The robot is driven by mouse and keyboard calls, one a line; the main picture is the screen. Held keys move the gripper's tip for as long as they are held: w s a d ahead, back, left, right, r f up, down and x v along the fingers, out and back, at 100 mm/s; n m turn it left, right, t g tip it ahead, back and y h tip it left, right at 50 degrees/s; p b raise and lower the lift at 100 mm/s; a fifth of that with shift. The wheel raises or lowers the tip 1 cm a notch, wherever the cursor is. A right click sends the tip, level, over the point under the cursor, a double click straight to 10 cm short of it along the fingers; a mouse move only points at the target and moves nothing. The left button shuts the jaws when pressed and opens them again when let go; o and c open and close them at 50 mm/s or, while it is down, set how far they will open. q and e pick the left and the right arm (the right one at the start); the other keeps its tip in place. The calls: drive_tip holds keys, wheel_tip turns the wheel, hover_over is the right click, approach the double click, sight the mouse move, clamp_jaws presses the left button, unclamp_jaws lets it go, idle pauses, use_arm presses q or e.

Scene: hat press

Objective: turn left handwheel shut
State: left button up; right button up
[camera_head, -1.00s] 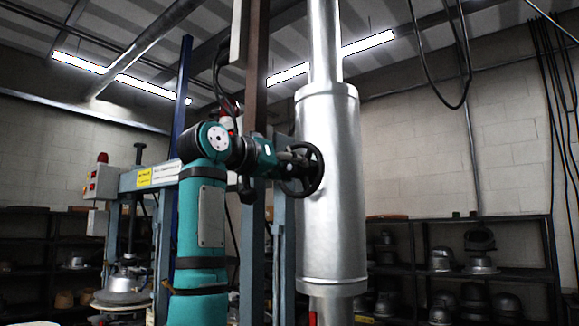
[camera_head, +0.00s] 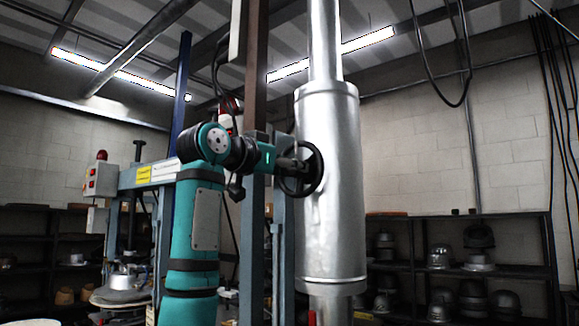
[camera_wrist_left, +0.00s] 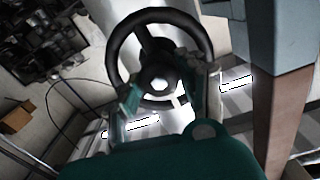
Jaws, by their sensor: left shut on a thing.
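The black handwheel (camera_head: 314,160) is seen nearly edge-on in the head view, in front of the shiny metal cylinder. It has a round rim and a hub with a bright centre in the left wrist view (camera_wrist_left: 160,86). My left gripper (camera_head: 293,167) reaches the wheel from the left. In the left wrist view its two fingers (camera_wrist_left: 172,92) lie on either side of the hub, inside the rim. It is shut on the handwheel. What exactly the fingertips touch is partly hidden. My right gripper is not in view.
The tall metal cylinder (camera_head: 330,220) stands just right of the wheel. A brown upright post (camera_head: 255,70) and blue-grey uprights (camera_head: 283,250) stand close by the arm. Shelves with metal hat blocks (camera_head: 470,262) line the back wall. A press with a control box (camera_head: 101,180) is at left.

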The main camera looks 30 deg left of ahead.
use_arm(q)
drive_tip(key=o, duration=0.9)
drive_tip(key=shift+w, duration=0.1)
drive_tip(key=s, duration=0.8)
drive_tip(key=s+a, duration=0.1)
drive_tip(key=s, duration=0.3)
drive_tip(key=shift+f, duration=0.1)
